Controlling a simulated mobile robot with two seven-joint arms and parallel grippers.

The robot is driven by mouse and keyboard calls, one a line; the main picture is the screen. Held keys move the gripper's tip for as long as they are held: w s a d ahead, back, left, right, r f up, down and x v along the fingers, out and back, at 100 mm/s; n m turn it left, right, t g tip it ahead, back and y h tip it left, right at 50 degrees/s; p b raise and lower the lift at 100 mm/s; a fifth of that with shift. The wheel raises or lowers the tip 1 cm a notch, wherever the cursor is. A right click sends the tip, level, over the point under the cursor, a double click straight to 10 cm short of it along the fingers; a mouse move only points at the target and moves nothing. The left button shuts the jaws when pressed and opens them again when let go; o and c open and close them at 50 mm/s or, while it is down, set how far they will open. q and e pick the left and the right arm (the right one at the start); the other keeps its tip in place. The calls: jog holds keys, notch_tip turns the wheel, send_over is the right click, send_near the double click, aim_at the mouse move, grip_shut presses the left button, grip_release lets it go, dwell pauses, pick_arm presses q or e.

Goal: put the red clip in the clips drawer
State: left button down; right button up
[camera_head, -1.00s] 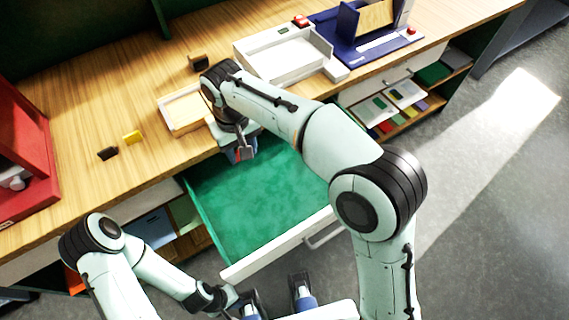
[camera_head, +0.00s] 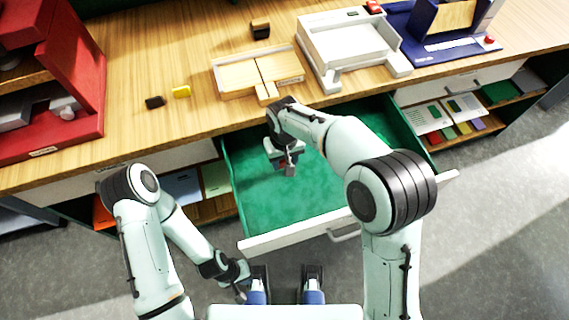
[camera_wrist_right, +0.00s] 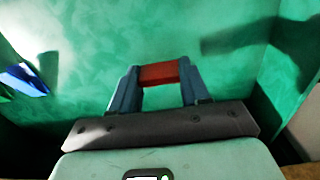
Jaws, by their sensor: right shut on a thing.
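The red clip (camera_wrist_right: 160,75) is held between the two fingers of my right gripper (camera_wrist_right: 159,72) in the right wrist view. In the head view my right gripper (camera_head: 288,163) hangs over the open drawer (camera_head: 285,205), which has a green lining and a white front. The clip is above the green floor, inside the drawer's outline; its exact height is unclear. A blue object (camera_wrist_right: 27,80) lies at the left in the wrist view. My left gripper (camera_head: 240,290) is low in the head view, in front of the drawer; its fingers are too unclear to read.
A yellow piece (camera_head: 181,91) and a black piece (camera_head: 154,102) stand on the wooden tabletop (camera_head: 130,60). A wooden tray (camera_head: 240,77), a white device (camera_head: 350,45) and a red cabinet (camera_head: 75,75) are also there. Open shelves flank the drawer.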

aim_at(284, 161)
jog(key=shift+f, duration=1.4)
jog(key=shift+f, duration=0.1)
jog(key=o, duration=1)
notch_tip(284, 161, up, 12)
jog(key=shift+r+p, duration=0.15)
jog(key=shift+p, duration=0.55)
